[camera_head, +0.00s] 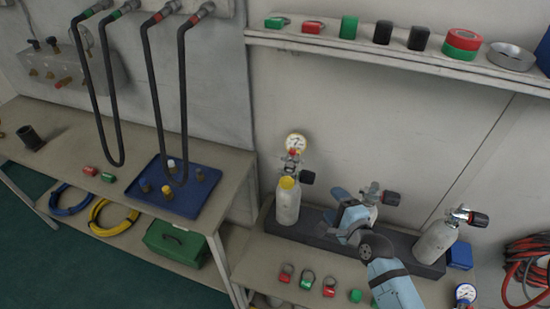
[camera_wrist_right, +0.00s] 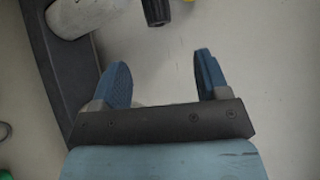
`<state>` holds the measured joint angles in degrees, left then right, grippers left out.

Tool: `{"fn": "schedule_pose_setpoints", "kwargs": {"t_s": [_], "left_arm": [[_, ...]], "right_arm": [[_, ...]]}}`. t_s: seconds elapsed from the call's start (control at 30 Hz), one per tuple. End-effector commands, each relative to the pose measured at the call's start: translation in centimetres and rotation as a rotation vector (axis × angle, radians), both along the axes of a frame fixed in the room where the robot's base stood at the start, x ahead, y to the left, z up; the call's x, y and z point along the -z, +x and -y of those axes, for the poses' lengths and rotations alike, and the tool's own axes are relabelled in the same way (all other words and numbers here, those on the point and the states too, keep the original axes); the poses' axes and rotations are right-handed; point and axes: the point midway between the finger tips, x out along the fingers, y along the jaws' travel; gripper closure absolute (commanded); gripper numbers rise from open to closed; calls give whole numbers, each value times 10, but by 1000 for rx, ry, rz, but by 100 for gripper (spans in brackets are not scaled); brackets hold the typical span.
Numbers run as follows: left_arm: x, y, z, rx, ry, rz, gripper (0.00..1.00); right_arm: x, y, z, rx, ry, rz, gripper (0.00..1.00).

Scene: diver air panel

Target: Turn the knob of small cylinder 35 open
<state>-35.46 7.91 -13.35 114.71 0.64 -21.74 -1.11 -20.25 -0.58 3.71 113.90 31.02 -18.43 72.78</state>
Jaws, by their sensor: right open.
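Three small cylinders stand in a dark rack (camera_head: 428,268). The left one (camera_head: 287,205) has a yellow collar, a gauge (camera_head: 296,143) and a black knob (camera_head: 308,178). The middle one is mostly hidden behind my right gripper (camera_head: 352,208); its valve and black knob (camera_head: 391,198) show. The right one (camera_head: 436,243) has a black knob (camera_head: 479,220). I cannot read any number, so I cannot tell which is 35. My right gripper is open and empty. In the right wrist view a black knob (camera_wrist_right: 156,12) and a pale cylinder (camera_wrist_right: 82,16) lie beyond the fingers (camera_wrist_right: 162,75). My left gripper is not in view.
A shelf (camera_head: 390,58) with coloured tags and tape runs above. A bench (camera_head: 120,150) with a blue tray (camera_head: 207,187) is at left, under hanging black hoses (camera_head: 156,100). Small collars (camera_head: 307,280) lie in front of the rack. Coiled hoses (camera_head: 527,262) are at right.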

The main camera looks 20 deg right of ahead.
Motion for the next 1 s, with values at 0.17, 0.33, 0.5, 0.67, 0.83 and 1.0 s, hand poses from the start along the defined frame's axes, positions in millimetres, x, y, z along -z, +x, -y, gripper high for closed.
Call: {"fn": "schedule_pose_setpoints", "kwargs": {"t_s": [0.17, 0.33, 0.5, 0.67, 0.83, 1.0], "left_arm": [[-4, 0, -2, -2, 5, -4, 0], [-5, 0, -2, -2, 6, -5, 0], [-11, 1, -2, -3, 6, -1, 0], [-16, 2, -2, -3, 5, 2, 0], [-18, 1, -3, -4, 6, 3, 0], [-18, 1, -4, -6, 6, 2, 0]], "right_arm": [[-2, -10, 13, 22, 14, -39, 32], [3, 11, 11, 21, 13, -37, 32], [11, 46, 8, 21, 13, -36, 32], [20, 79, 5, 21, 11, -36, 32], [27, 105, 3, 21, 12, -36, 32], [31, 118, 2, 21, 12, -36, 32]]}}
